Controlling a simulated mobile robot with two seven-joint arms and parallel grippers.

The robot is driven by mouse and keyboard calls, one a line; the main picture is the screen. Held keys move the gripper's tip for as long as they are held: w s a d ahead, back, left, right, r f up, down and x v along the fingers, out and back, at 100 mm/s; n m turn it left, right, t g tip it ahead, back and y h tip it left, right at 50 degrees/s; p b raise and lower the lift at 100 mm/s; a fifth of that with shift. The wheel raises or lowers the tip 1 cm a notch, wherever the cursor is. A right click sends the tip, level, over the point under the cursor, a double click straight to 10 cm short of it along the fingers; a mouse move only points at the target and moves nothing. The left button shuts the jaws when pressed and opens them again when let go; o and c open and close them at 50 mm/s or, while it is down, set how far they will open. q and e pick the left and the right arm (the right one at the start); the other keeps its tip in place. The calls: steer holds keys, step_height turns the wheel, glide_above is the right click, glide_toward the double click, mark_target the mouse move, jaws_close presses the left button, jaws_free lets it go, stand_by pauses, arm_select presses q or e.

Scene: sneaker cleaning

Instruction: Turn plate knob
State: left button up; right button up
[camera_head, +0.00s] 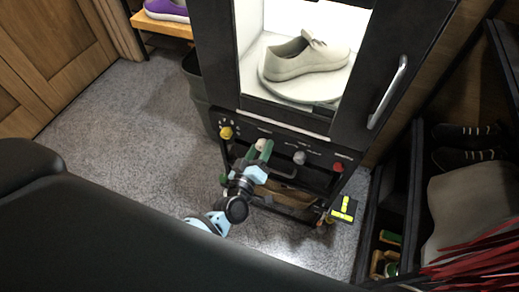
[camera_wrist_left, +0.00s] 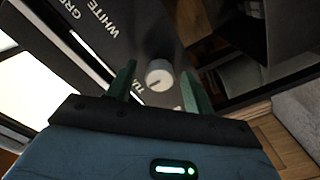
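A dark cabinet's front panel carries a row of knobs. My left gripper (camera_head: 262,152) is at this panel, by the pale knob (camera_head: 261,145). In the left wrist view a round white-grey knob (camera_wrist_left: 159,74) with a pointer mark sits between the green fingers of my left gripper (camera_wrist_left: 160,82). The fingers are open, with gaps on both sides of the knob; contact does not show. The label beside it is partly hidden and begins "TU". A round white plate (camera_head: 325,93) inside the cabinet bears a beige sneaker (camera_head: 305,57). My right gripper is not in view.
The panel also has a yellow knob (camera_head: 226,132), a grey knob (camera_head: 299,157) and a red knob (camera_head: 338,167). A dark bin (camera_head: 195,85) stands left of the cabinet. A shoe rack stands at the right. Carpet (camera_head: 130,120) at the left is clear.

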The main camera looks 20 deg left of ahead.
arm_select(q)
steer(key=c, duration=0.9)
steer(key=shift+c, duration=0.2)
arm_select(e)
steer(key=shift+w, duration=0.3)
arm_select(q)
steer(key=shift+m, duration=0.3)
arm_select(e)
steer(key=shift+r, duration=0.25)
arm_select(q)
steer(key=shift+r+m+p, duration=0.1)
steer(key=shift+m+p, duration=0.35)
steer(key=shift+m, duration=0.05)
steer(key=shift+m+p, duration=0.5)
steer(key=shift+m, duration=0.7)
steer(key=m+p, duration=0.1)
steer(key=m, duration=0.3)
steer(key=shift+m, duration=0.4)
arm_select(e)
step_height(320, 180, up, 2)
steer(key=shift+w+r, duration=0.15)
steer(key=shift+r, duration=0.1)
arm_select(q)
steer(key=o, duration=1)
